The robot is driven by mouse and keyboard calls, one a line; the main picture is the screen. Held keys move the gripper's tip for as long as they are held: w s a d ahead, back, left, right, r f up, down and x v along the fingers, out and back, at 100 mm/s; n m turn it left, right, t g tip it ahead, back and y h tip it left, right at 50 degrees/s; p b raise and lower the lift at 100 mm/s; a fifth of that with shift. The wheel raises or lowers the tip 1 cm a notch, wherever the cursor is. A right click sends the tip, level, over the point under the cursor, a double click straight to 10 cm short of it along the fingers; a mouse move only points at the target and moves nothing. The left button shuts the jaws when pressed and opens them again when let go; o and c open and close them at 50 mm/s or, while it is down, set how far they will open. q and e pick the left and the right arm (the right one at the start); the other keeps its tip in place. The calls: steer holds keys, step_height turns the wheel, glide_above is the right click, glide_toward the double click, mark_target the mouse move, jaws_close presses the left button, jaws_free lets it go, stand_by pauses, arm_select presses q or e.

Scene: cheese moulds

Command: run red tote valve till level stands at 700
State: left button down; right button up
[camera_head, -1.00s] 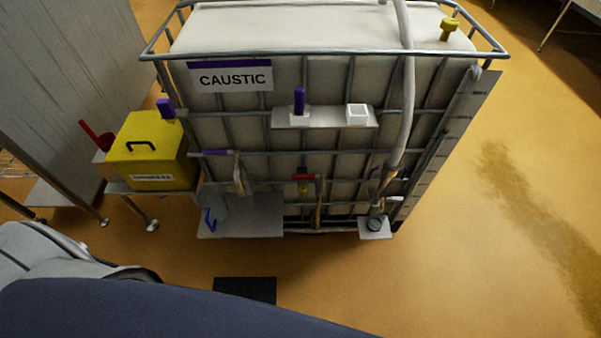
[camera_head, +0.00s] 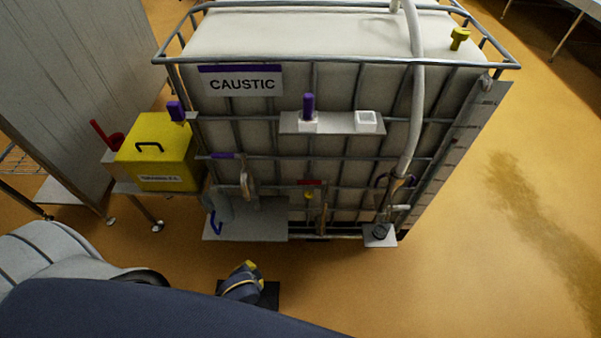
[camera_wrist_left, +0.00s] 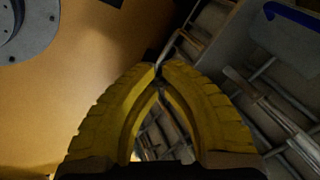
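The white caged tote marked CAUSTIC (camera_head: 340,85) stands in the middle of the head view. A red valve handle (camera_head: 311,183) is low on its front, with a small yellow part (camera_head: 308,195) just under it. A pale strip (camera_head: 455,145) runs down the tote's right edge; no figures or liquid level can be read on it. My left gripper (camera_head: 250,266) is low in front of the tote, apart from the valve. My right gripper is not in view.
A yellow box (camera_head: 155,150) sits on a stand at the left. A jug with a blue handle (camera_head: 215,222) stands on a low plate (camera_head: 260,220). A grey hose (camera_head: 415,110) runs down the tote's front right. The floor at right is clear, with a dark stain.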

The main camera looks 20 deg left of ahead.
arm_select(q)
steer(key=w+a+r+n+t+y, duration=0.1)
steer(key=w+r, duration=0.2)
steer(key=r, duration=0.5)
steer(key=w+r+n+t, duration=0.1)
steer(key=w+r, duration=0.3)
steer(key=r, duration=0.4)
steer(key=w+d+r+n, duration=0.2)
steer(key=w+d+n, duration=0.1)
steer(key=w, duration=0.4)
steer(key=w+d+r+n+t, duration=0.1)
steer(key=w+d+r+n, duration=0.15)
steer(key=w, duration=0.55)
steer(key=w+d+r+n, duration=0.1)
steer(key=w+d+n, duration=0.2)
steer(key=w, duration=0.4)
steer(key=shift+h, duration=0.3)
steer(key=x, duration=0.9)
steer(key=shift+w+a+f, duration=0.1)
steer(key=shift+a+f, duration=0.05)
steer(key=shift+a, duration=0.1)
steer(key=shift+s, duration=0.4)
